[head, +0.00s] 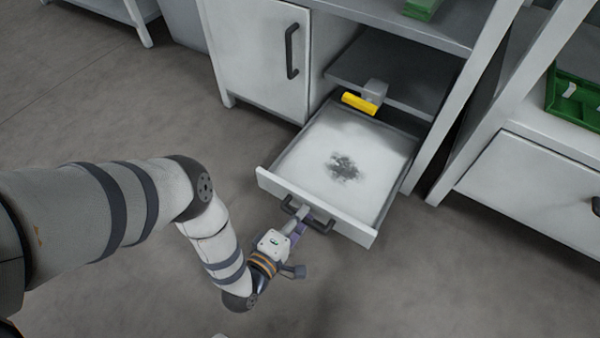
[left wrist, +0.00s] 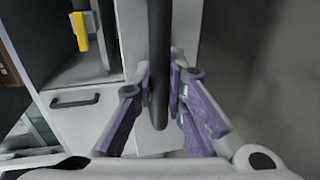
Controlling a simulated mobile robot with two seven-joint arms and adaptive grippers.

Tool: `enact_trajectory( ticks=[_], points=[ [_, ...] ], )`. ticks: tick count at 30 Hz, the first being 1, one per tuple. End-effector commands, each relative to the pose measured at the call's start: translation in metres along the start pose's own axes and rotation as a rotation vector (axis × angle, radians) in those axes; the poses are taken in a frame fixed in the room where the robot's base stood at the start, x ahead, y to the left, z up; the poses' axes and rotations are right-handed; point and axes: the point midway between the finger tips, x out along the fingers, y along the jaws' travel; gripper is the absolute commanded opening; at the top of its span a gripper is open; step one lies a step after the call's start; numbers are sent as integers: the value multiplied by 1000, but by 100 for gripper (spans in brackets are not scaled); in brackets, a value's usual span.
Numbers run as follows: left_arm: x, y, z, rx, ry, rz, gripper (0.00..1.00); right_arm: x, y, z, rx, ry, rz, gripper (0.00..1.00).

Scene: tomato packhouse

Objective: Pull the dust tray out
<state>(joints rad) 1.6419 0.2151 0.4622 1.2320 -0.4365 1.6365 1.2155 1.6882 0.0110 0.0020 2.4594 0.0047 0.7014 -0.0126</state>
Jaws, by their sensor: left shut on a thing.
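The dust tray (head: 275,186) is a white drawer under an open shelf, pulled well out of the cabinet. A dark patch of dust (head: 345,167) lies on its pale floor. My left gripper (head: 303,217) is shut on the dark bar handle (head: 322,227) on the tray's front. In the left wrist view, the handle (left wrist: 160,55) runs upright between the purple finger pads of my left gripper (left wrist: 161,90). The fingers partly hide the handle in the head view. My right gripper is not in view.
A yellow-handled grey tool (head: 359,103) sits at the shelf edge above the tray's back. A closed cabinet door (head: 262,60) stands left of it, and another drawer unit (head: 530,185) stands to the right. A green crate (head: 575,100) is at the far right. The floor in front is clear.

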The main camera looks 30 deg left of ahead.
Motion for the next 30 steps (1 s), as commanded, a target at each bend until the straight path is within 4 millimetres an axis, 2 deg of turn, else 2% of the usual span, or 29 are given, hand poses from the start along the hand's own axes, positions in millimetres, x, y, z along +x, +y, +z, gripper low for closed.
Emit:
enact_trajectory(
  ticks=[9,10,11,20,23,30],
  points=[
    [0,1,0,0,0,2,0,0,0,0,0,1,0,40],
    [0,1,0,0,0,2,16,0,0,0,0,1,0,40],
    [0,1,0,0,0,2,21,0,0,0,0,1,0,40],
    [-1,0,0,0,0,0,21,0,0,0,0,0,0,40],
    [-14,-1,0,-1,0,-3,21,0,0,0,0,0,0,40],
    [-78,-1,0,-1,0,-5,21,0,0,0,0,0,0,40]
  ],
)
